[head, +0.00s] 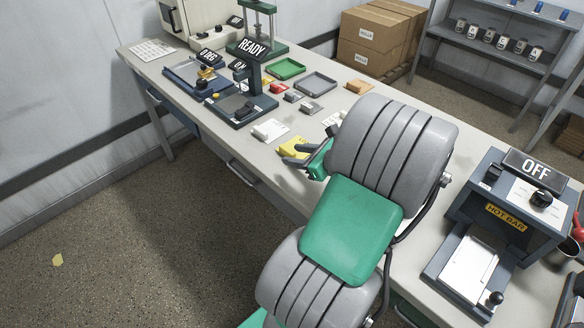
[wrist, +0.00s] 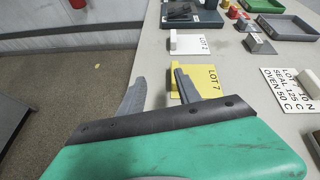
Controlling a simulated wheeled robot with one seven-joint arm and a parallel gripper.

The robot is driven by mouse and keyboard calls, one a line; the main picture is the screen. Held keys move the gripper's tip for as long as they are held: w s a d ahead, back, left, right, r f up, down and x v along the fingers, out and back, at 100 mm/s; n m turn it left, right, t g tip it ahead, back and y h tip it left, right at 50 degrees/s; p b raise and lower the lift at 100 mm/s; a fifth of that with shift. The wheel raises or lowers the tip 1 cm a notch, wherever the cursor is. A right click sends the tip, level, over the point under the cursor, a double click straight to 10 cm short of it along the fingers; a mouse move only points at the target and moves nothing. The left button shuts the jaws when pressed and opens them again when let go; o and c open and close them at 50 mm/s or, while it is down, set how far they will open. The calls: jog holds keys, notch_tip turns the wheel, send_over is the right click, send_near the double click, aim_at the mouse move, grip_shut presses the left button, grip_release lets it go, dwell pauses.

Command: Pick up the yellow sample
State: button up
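The yellow sample (head: 294,144) lies on the bench near its front edge, a flat card with a raised block on one side. In the wrist view the yellow sample (wrist: 206,80) is marked LOT 7. My gripper (wrist: 160,76) is open, its two grey fingers apart and nothing seen held between them. The right finger overlaps the block side of the yellow sample in the picture; the left finger shows over the bench edge and floor. I cannot tell whether a finger touches the sample. In the head view my gripper (head: 298,154) is beside the yellow sample, and my arm hides part of the bench.
A white sample (wrist: 192,44) marked LOT 2 lies just beyond the yellow one. A printed card (wrist: 291,88) lies to the right. Trays (head: 315,82), small blocks and a press (head: 246,98) stand farther along the bench. A hot bar machine (head: 506,205) stands at the right.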

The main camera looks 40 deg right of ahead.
aim_at(289, 150)
jog(key=shift+s+d+f+m+t+h, duration=0.15)
jog(key=shift+s+d+f+m+t, duration=0.15)
jog(key=shift+d+m, duration=0.25)
jog(key=shift+s+d+f+m+t+h, duration=0.1)
jog(key=shift+s+d+f+m+h, duration=0.1)
jog(key=shift+s+d+m, duration=0.25)
jog(key=shift+w+d+m, duration=0.25)
jog(key=shift+m, duration=0.15)
jog(key=x, duration=0.7)
jog(key=shift+w, duration=0.1)
jog(key=shift+c, duration=0.6)
grip_shut()
